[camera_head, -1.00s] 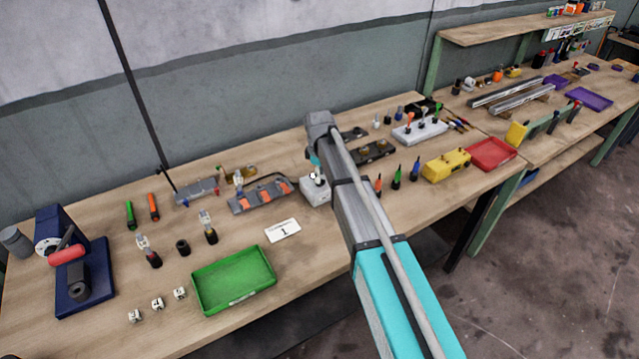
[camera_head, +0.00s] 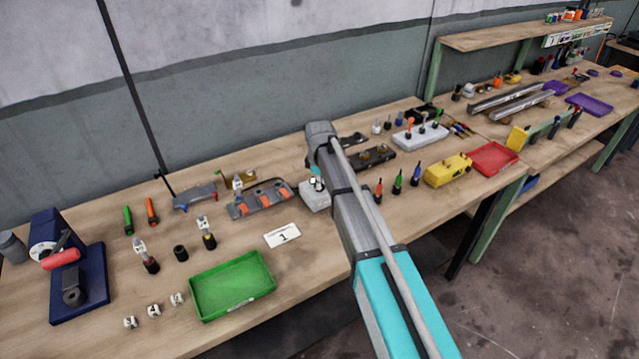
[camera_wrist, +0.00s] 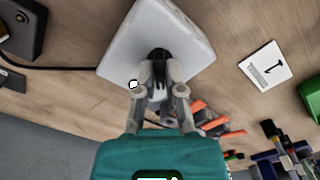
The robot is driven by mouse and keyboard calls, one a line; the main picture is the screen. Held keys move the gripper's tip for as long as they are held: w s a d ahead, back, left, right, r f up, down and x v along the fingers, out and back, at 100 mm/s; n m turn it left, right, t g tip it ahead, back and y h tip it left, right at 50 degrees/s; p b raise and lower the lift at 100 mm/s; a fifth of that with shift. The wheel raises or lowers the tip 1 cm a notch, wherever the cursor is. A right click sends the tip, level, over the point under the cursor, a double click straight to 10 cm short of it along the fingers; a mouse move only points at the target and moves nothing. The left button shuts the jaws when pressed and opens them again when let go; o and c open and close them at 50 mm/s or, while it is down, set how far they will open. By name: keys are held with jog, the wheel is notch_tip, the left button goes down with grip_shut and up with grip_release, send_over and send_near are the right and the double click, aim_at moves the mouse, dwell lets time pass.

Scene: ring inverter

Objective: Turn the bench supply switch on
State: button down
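The bench supply looks like a pale grey box (camera_head: 312,198) beside the end of my arm in the head view. It also fills the upper middle of the wrist view (camera_wrist: 185,30). A small white round spot (camera_wrist: 133,85) shows near its edge. My gripper (camera_wrist: 158,68) is right over the box's top face. A dark part shows between and beyond the fingertips; I cannot tell whether it is the switch or the finger pads. The fingers stand close together, and whether they touch or grip anything is unclear. The switch lever is not clearly visible.
A grey rack with orange parts (camera_head: 262,200) stands close left of the box. A card marked 1 (camera_head: 282,235) and a green tray (camera_head: 232,286) lie in front. A dark block (camera_head: 372,157) and several screwdrivers stand right. A black cable (camera_wrist: 60,67) runs from the box.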

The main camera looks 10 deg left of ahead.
jog(key=shift+m, duration=0.3)
jog(key=m, duration=0.4)
jog(key=shift+m, duration=2)
jog(key=c, duration=0.7)
grip_release()
jog(key=shift+c, duration=0.2)
jog(key=shift+n, duration=0.3)
